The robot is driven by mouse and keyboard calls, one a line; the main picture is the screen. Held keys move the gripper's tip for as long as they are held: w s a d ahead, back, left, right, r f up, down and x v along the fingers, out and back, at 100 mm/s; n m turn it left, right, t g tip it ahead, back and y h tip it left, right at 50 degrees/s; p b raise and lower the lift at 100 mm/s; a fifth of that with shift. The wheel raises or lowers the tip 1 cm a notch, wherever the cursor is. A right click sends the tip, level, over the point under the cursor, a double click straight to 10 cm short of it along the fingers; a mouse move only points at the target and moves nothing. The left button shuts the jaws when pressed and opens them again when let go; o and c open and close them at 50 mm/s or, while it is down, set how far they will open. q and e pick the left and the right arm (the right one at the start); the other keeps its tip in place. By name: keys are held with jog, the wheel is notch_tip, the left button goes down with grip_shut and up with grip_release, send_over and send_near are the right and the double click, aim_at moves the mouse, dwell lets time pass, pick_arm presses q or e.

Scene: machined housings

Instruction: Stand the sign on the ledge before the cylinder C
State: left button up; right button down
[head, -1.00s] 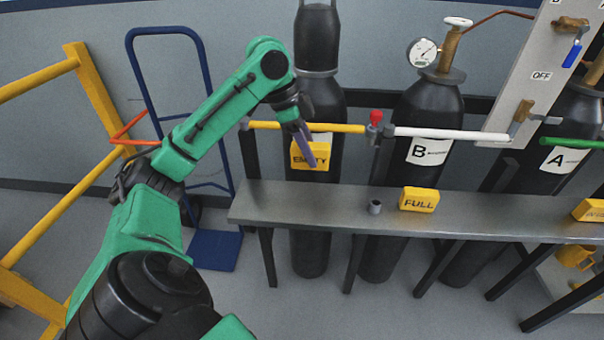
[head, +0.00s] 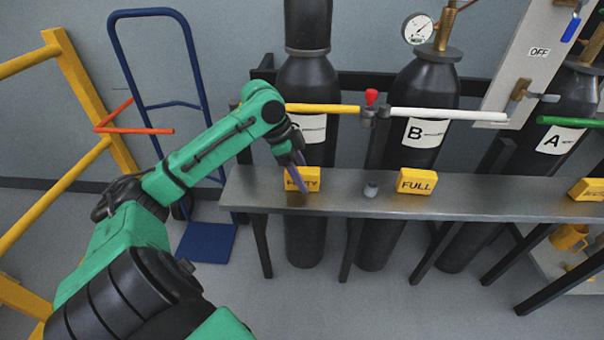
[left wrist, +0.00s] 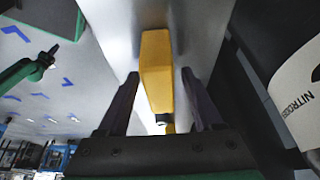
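The yellow sign (head: 314,182), lettered EMPTY with part of the word covered by a finger, stands on the grey ledge (head: 340,201) before the black cylinder C (head: 309,88). The cylinder's label is partly hidden by my arm. My left gripper (head: 302,178) reaches down over the sign from above. In the left wrist view the sign (left wrist: 157,70) lies between the two fingers of my left gripper (left wrist: 160,76). The fingers are spread, with a narrow gap showing on each side of the sign. My right gripper is not in view.
A yellow FULL sign (head: 416,181) stands on the ledge before cylinder B (head: 425,90). Another yellow sign (head: 587,189) is at the right. A yellow and white bar (head: 440,114) runs behind the ledge.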

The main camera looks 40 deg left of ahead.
pick_arm(q)
jog(key=shift+a+r, duration=0.1)
jog(key=shift+r, duration=0.2)
jog(key=p+v, duration=0.1)
jog(key=v, duration=1)
jog(key=shift+r, duration=0.4)
